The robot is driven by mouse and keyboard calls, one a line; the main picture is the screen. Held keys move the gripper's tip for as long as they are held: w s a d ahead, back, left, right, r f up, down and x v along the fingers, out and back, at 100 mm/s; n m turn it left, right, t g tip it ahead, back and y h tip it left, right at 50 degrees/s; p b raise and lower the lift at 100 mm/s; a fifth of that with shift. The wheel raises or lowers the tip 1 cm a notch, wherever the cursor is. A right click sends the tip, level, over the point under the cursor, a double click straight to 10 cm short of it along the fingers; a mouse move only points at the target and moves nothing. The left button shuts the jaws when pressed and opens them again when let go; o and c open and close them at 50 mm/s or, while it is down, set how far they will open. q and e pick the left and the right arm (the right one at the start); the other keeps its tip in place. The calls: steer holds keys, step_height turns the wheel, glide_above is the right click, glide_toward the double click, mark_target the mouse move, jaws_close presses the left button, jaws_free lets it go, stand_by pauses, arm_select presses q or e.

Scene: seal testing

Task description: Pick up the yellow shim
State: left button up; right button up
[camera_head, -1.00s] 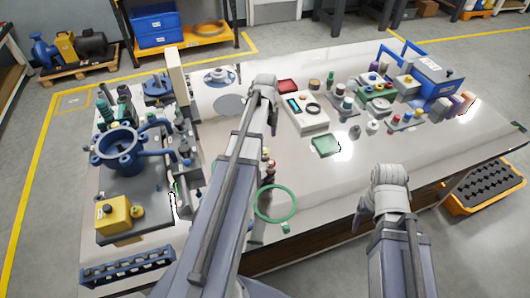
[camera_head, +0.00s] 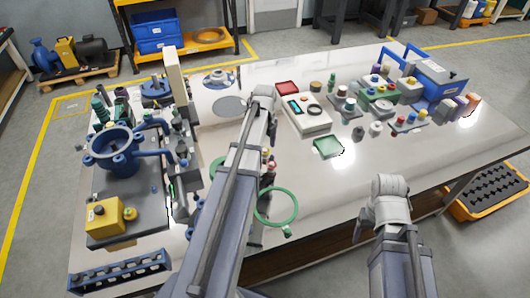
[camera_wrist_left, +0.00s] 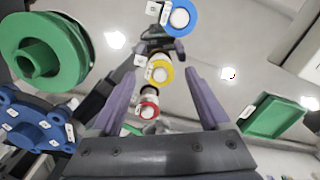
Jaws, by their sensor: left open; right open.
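The yellow shim (camera_wrist_left: 160,72) is a small ring around a pale centre, with a white tag beside it, in the left wrist view. It lies between a blue ring (camera_wrist_left: 179,19) and a red ring (camera_wrist_left: 149,109). My left gripper (camera_wrist_left: 161,75) is open, its two fingers on either side of the yellow shim in the picture. No contact shows, and I cannot tell the depth gap. In the head view, small yellow and red pieces (camera_head: 270,168) show just right of my left forearm, which hides part of that area. My right gripper (camera_head: 362,226) is partly visible at the table's front edge, holding nothing visible.
A green ring (camera_head: 277,207) stands near the front edge. A green tray (camera_head: 328,147) lies to the right. The blue pump body (camera_head: 113,150) and yellow block (camera_head: 104,218) are at left. In the wrist view, a green flanged part (camera_wrist_left: 48,52) is close on the left.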

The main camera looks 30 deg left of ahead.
arm_select(q)
steer(key=shift+f, duration=0.25)
stand_by(0.4)
jaws_close()
stand_by(0.4)
